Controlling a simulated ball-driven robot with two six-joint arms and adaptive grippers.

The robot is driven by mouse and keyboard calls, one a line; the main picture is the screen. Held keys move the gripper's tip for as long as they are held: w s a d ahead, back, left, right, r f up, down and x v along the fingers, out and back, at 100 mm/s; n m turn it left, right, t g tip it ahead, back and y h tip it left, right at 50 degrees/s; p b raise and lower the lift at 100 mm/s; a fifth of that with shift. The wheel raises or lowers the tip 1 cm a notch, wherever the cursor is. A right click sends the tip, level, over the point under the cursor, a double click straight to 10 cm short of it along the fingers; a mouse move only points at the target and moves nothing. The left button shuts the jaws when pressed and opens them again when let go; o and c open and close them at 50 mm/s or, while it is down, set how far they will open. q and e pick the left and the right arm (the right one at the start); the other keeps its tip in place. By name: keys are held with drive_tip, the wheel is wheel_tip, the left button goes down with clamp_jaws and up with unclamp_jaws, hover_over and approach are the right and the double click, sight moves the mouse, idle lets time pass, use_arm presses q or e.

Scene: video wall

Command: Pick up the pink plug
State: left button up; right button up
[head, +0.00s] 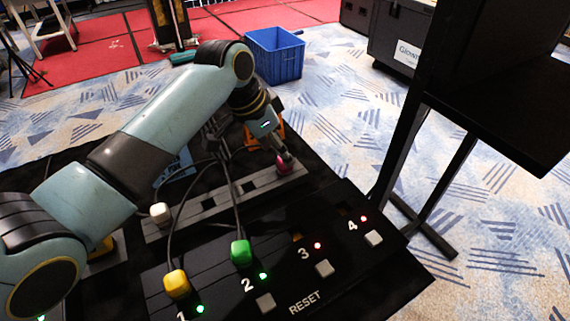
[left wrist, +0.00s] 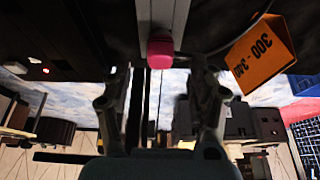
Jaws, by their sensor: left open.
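The pink plug (head: 282,170) stands at the right end of a grey slotted rail in the head view. In the left wrist view the pink plug (left wrist: 160,52) is at the top middle, at the end of a pale grey bar. My left gripper (head: 283,155) comes down from above, right at the plug, and partly hides it. In the left wrist view my left gripper (left wrist: 160,82) is open, with one finger on each side of the plug's line. I cannot tell whether the fingers touch it. My right gripper is not in view.
A white plug (head: 160,213) stands at the rail's left end. On the black numbered panel, a yellow plug (head: 176,284) and a green plug (head: 240,253) have dark cables. An orange marker (left wrist: 262,55) stands close by. A black stand (head: 425,150) rises on the right.

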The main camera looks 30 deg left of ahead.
sight(285, 168)
use_arm(q)
drive_tip(key=x, duration=0.5)
drive_tip(key=shift+b, duration=0.3)
drive_tip(key=c, duration=1.2)
drive_tip(key=shift+r, duration=0.1)
